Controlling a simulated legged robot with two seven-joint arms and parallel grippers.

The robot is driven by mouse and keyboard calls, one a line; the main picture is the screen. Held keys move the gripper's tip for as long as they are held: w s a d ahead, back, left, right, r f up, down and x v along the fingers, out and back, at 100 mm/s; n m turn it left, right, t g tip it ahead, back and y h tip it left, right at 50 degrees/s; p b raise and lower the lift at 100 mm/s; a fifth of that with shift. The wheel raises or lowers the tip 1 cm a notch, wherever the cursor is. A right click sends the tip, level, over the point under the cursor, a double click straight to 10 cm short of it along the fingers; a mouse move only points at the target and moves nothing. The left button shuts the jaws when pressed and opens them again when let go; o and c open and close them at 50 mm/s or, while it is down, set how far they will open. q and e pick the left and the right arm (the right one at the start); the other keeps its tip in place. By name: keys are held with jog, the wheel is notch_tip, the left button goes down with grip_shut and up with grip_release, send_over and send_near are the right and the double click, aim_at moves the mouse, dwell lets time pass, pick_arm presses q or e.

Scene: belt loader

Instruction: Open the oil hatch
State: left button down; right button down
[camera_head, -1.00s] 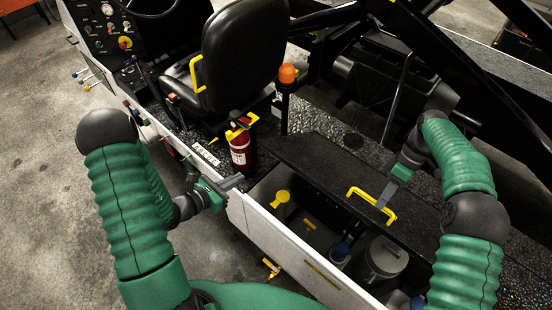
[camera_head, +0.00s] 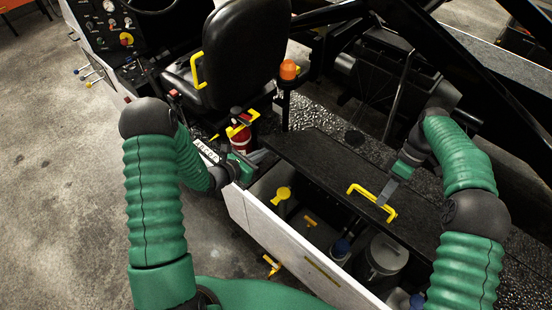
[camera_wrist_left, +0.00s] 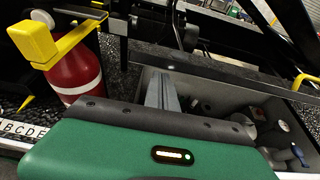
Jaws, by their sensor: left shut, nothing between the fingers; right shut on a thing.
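The black hatch lid (camera_head: 318,157) lies back from an open compartment in the loader's white side, with a yellow handle (camera_head: 358,188) on top. My right gripper (camera_head: 385,197) is shut on the handle's right part. My left gripper (camera_head: 263,157) is shut and empty at the compartment's left end, near the lid's left edge; I cannot tell if it touches. In the left wrist view its fingers (camera_wrist_left: 165,93) point over the compartment beside the lid edge (camera_wrist_left: 215,68).
A red fire extinguisher (camera_head: 241,139) stands just left of my left gripper, partly hidden in the head view. A black seat (camera_head: 245,55) and an orange beacon (camera_head: 289,70) are behind it. The white side panel (camera_head: 290,245) borders the compartment in front. Black beams cross the upper right.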

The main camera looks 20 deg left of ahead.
aim_at(268, 145)
jog(key=shift+w+f, duration=0.1)
jog(key=shift+w, duration=0.15)
pick_arm(q)
jog(key=shift+w+d+r, duration=0.1)
jog(key=shift+w+r, duration=0.25)
jog(key=shift+r, duration=0.2)
jog(key=shift+w+r, duration=0.3)
jog(key=shift+r, duration=0.25)
jog(key=shift+w+r, duration=0.3)
pick_arm(e)
jog(key=shift+s+a+f, duration=0.1)
jog(key=shift+f, duration=0.1)
jog(key=c, duration=1.8)
grip_release()
pick_arm(q)
jog(key=shift+w+d+f, duration=0.1)
jog(key=shift+w, duration=0.1)
pick_arm(e)
jog(key=shift+o, duration=1.1)
jog(key=shift+w, duration=0.2)
pick_arm(q)
jog(key=shift+w+f, duration=0.2)
jog(key=shift+f, duration=0.05)
pick_arm(e)
jog(key=shift+o, duration=0.5)
jog(key=shift+w+f, duration=0.15)
jog(key=shift+w, duration=0.15)
pick_arm(q)
jog(key=shift+s, duration=0.1)
